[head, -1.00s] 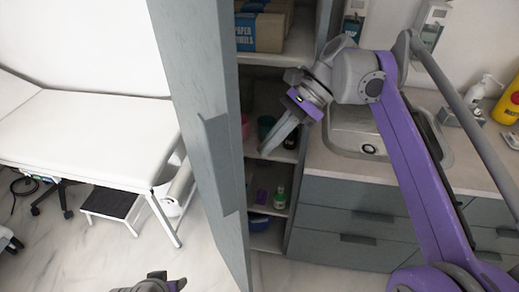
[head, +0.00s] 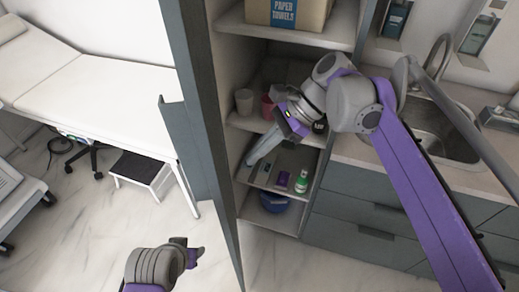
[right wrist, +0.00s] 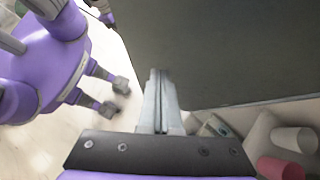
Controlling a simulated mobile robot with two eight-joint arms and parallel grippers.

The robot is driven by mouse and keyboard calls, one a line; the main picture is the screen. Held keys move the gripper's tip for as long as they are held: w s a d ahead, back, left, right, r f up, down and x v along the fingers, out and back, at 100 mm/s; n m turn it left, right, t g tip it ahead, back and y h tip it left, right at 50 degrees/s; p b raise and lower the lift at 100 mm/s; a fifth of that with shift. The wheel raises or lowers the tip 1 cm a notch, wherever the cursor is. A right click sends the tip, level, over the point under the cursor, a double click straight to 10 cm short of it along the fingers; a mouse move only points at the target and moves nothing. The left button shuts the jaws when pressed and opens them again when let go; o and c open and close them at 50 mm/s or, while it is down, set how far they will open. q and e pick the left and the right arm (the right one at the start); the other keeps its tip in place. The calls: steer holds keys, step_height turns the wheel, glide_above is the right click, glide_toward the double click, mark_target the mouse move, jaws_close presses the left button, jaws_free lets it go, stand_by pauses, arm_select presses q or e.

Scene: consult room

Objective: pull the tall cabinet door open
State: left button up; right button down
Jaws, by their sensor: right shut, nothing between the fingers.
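The tall grey cabinet door (head: 197,120) stands open and nearly edge-on in the head view, with its long handle (head: 182,140) on the left side. The cabinet's shelves (head: 262,122) show to its right. My right gripper (head: 262,150) is shut and empty, in front of the shelves on the door's inner side. In the right wrist view, its closed fingers (right wrist: 158,105) point along the dark door panel (right wrist: 215,50); whether they touch it I cannot tell. My left gripper (head: 188,254) is low in the head view, left of the door, its jaws unclear.
Shelves hold a paper-towel box (head: 288,12), cups (head: 244,101), a green bottle (head: 301,182) and a blue bowl (head: 273,202). A sink counter (head: 350,150) stands right. An exam bed (head: 110,90) and step stool (head: 143,172) are left; floor between them and the door is clear.

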arm_select(q)
steer(key=shift+w+r+p, duration=0.1)
steer(key=shift+r+p, duration=0.35)
steer(key=shift+r, duration=0.1)
arm_select(e)
steer(key=s+a+m+t, duration=0.1)
steer(key=s+a+m, duration=0.1)
steer(key=a, duration=0.7)
steer(key=s+a+m+t, duration=0.1)
steer(key=a+m+t, duration=0.1)
steer(key=a, duration=0.7)
steer(key=shift+s+m+t, duration=0.3)
steer(key=shift+s, duration=0.05)
steer(key=shift+d, duration=0.15)
